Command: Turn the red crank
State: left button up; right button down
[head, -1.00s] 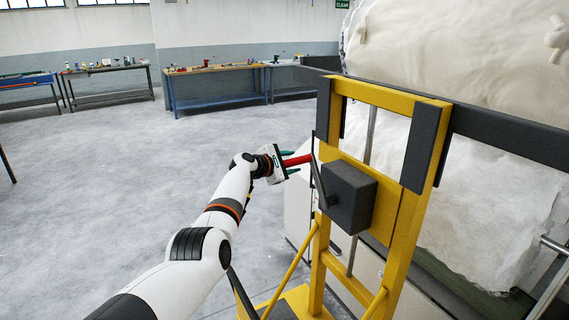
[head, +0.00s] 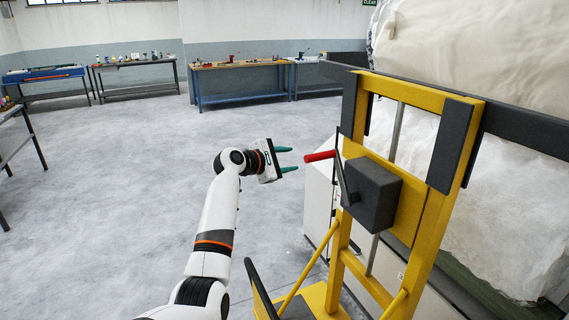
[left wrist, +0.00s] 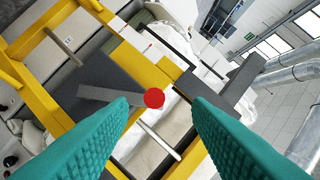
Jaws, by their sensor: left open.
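The red crank handle (head: 320,156) sticks out to the left from a grey crank arm (head: 346,182) on a dark box (head: 373,192) fixed to a yellow frame (head: 407,236). My left gripper (head: 286,159) is open and empty, a short way left of the handle and apart from it. In the left wrist view the red handle's round end (left wrist: 154,98) shows between the two teal fingertips (left wrist: 160,103), beyond them, with the grey arm (left wrist: 108,95) running to the left. My right gripper is not in view.
The yellow frame stands on a yellow base at the lower middle. A big white fibre roll (head: 470,50) lies behind it on the right. Workbenches (head: 238,83) line the far wall. The floor (head: 120,180) to the left is clear.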

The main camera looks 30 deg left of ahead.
pick_arm(q)
jog(key=shift+s+a+r, duration=0.1)
jog(key=shift+s, duration=0.3)
jog(key=shift+c, duration=0.6)
